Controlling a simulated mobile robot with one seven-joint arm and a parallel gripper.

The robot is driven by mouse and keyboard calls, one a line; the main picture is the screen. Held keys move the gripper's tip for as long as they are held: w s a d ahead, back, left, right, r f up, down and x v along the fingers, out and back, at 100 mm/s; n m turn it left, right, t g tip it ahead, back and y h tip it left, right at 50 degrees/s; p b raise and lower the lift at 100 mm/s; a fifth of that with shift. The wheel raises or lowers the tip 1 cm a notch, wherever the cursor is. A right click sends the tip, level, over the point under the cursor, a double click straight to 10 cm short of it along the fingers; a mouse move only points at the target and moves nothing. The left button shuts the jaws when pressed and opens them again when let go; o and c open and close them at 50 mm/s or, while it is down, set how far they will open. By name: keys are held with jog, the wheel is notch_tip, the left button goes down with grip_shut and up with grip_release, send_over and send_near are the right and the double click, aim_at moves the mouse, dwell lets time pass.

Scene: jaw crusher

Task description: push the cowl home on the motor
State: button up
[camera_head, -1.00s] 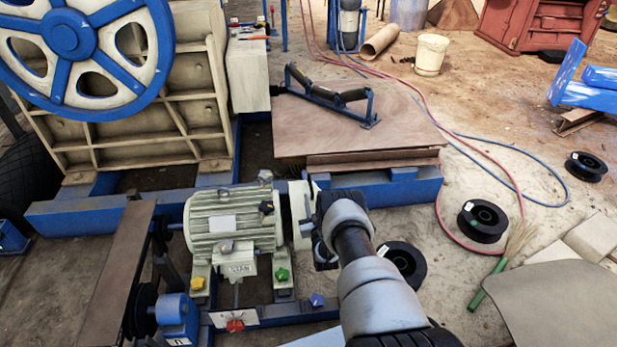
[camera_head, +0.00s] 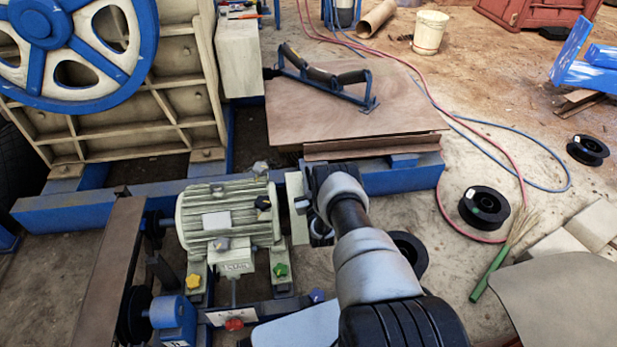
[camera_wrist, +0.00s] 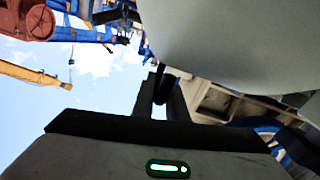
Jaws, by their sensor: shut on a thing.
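The motor (camera_head: 228,215) is a ribbed, cream-green block on a blue base frame, low and left of centre in the head view. The cowl (camera_head: 297,208) is a pale cover standing upright at the motor's right end. A thin dark line shows between cowl and motor; I cannot tell how far apart they are. My gripper (camera_head: 314,212) is at the cowl's right side, shut on it, with its fingers mostly hidden behind my wrist. In the wrist view, a large smooth pale surface, likely the cowl (camera_wrist: 235,45), fills the upper right, beside my dark fingers (camera_wrist: 160,95).
Coloured knobs, green (camera_head: 280,270) and red (camera_head: 234,325), sit at the motor's foot. A belt guard (camera_head: 90,270) stands left. Behind are a blue beam (camera_head: 110,205) and a wooden board (camera_head: 350,110) bearing a roller frame. A black spool (camera_head: 484,208) and hoses lie right.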

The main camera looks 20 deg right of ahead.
aim_at(291, 184)
grip_shut()
jog(key=a, duration=0.3)
jog(key=w+a, duration=0.1)
jog(key=a, duration=0.2)
jog(key=shift+w+a, duration=0.2)
jog(key=o, duration=0.6)
grip_release()
jog(key=shift+a, duration=0.1)
jog(key=shift+o, duration=0.2)
jog(key=shift+s, duration=0.1)
